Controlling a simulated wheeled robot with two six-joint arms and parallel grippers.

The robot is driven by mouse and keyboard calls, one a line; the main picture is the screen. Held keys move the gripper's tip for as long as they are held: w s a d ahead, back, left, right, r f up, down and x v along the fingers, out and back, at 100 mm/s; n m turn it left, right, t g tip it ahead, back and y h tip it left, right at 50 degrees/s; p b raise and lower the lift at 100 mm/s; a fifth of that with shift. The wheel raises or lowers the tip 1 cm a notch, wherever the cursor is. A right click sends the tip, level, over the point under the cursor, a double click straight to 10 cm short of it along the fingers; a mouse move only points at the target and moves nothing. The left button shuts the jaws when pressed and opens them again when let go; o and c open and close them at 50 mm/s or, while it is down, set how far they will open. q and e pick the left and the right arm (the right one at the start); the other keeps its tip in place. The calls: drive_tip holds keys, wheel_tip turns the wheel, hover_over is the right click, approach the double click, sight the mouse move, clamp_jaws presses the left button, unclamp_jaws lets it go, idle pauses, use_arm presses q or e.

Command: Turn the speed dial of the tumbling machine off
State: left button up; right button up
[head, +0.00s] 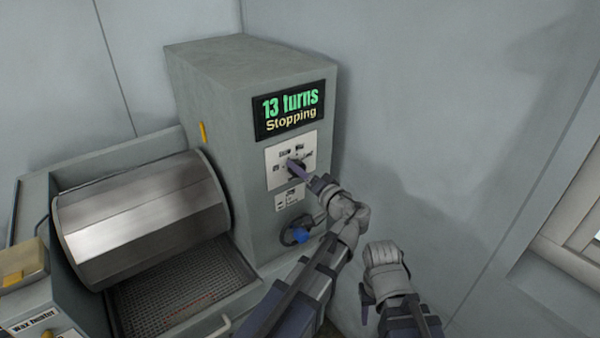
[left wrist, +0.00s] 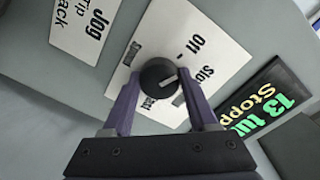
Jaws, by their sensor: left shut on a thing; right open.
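The tumbling machine's tall grey housing (head: 215,100) carries a white panel with the black speed dial (left wrist: 158,77). A display (head: 290,108) reads "13 turns" and "Stopping". My left gripper (head: 297,167) is at the panel, its two purple fingers closed on opposite sides of the dial, as the left wrist view shows. "Off" and "Slo…" are legible around the dial; other labels are partly hidden by the fingers. The dial has a short white mark; which label it points to is hard to tell. My right gripper (head: 366,304) is low right, open and away from the machine.
A metal drum (head: 140,215) lies left of the housing above a perforated tray (head: 185,292). Below the dial are a small "Jog" panel (left wrist: 88,22) and a blue knob (head: 300,235). A "Wax heater" box (head: 30,322) stands bottom left.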

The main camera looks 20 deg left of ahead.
use_arm(q)
drive_tip(key=shift+s+f+n, duration=0.1)
drive_tip(key=shift+f+n, duration=0.05)
drive_tip(key=shift+n, duration=0.75)
drive_tip(key=o, duration=1.4)
